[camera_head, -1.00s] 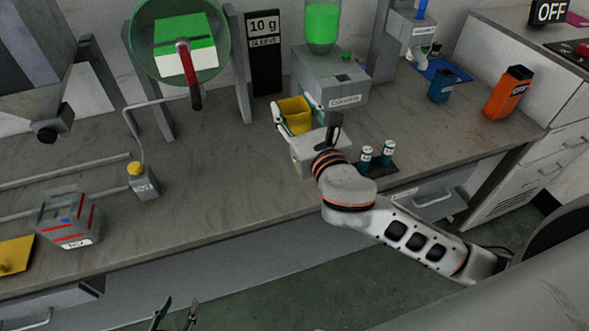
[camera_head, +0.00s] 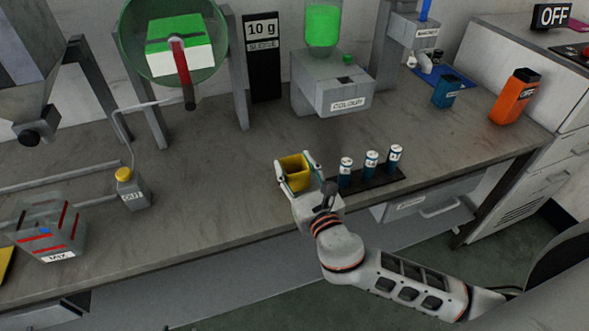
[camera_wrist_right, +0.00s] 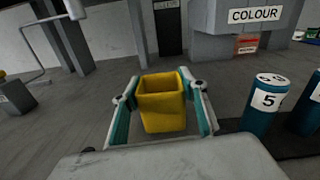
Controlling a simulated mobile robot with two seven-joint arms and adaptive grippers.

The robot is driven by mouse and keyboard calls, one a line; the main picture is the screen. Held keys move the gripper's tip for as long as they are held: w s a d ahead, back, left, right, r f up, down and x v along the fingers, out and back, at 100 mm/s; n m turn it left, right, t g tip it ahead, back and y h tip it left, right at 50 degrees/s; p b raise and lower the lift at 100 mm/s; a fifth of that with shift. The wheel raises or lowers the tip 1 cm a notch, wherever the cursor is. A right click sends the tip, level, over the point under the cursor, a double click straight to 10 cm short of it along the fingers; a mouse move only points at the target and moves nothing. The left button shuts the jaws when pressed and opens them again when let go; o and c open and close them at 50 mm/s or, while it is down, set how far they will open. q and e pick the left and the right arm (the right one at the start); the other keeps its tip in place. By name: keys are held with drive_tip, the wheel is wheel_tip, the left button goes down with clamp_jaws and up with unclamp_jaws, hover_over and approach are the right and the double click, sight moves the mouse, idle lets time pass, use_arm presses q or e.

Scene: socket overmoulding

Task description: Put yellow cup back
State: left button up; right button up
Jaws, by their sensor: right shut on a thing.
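The yellow cup (camera_head: 294,171) is square and open at the top. It is upright between the fingers of my right gripper (camera_head: 296,172), which is shut on it over the bench, left of the blue cylinders. In the right wrist view the yellow cup (camera_wrist_right: 162,103) sits between the two teal-lined fingers of the right gripper (camera_wrist_right: 164,115). I cannot tell whether the cup's base touches the bench. My left gripper is not visible in the head view now.
Blue numbered cylinders (camera_head: 371,162) stand on a dark strip (camera_head: 372,181) right of the gripper. The COLOUR dispenser (camera_head: 335,90) is behind. A bottle (camera_head: 131,190) and a clear MIX container (camera_head: 48,232) are at left. The bench (camera_head: 215,175) is clear between them and the cup.

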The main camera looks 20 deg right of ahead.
drive_tip(key=shift+f, duration=0.4)
drive_tip(key=shift+r, duration=0.15)
drive_tip(key=o, duration=1.5)
drive_tip(key=shift+c, duration=0.2)
drive_tip(key=shift+s, duration=0.15)
drive_tip(key=s, duration=1.1)
drive_tip(key=shift+s+d, duration=0.25)
drive_tip(key=shift+s, duration=0.1)
drive_tip(key=shift+r, duration=0.1)
